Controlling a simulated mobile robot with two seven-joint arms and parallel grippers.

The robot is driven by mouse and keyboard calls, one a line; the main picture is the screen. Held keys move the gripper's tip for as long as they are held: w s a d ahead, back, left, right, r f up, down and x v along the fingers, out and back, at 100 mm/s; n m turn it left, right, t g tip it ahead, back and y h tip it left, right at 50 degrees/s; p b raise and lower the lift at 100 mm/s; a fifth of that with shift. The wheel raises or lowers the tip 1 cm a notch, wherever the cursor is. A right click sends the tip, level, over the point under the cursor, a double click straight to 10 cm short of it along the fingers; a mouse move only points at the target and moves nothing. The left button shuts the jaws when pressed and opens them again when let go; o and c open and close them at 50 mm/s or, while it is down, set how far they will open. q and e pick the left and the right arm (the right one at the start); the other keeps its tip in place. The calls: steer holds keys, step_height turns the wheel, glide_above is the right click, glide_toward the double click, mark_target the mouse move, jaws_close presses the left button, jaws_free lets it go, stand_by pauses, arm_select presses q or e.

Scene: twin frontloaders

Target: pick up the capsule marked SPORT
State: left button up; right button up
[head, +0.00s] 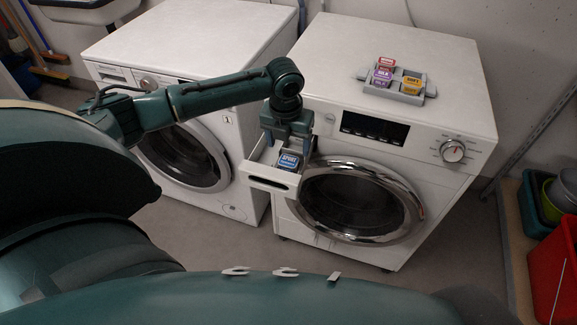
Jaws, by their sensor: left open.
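The blue capsule marked SPORT (288,161) is at the open detergent drawer (270,182) of the right washing machine, label facing up. My left gripper (288,144) points down right over the capsule, its jaws open. The gripper hides the back of the drawer and part of the capsule's surroundings. I cannot tell whether the fingers touch the capsule. My right gripper is not in view.
A grey rack (398,86) with red, purple and orange capsules stands on the right machine (330,60). The left washing machine (190,40) is beside it. The round door (372,205) is shut. Red and green tubs (553,262) stand at the far right.

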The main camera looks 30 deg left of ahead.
mark_target(288, 160)
arm_select(q)
steer(key=f, duration=0.6)
steer(key=shift+w+a+f+b, duration=0.2)
steer(key=shift+w+b, duration=0.1)
steer(key=c, duration=1.1)
steer(key=shift+o, duration=0.2)
step_height(288, 160, up, 10)
steer(key=p, duration=0.1)
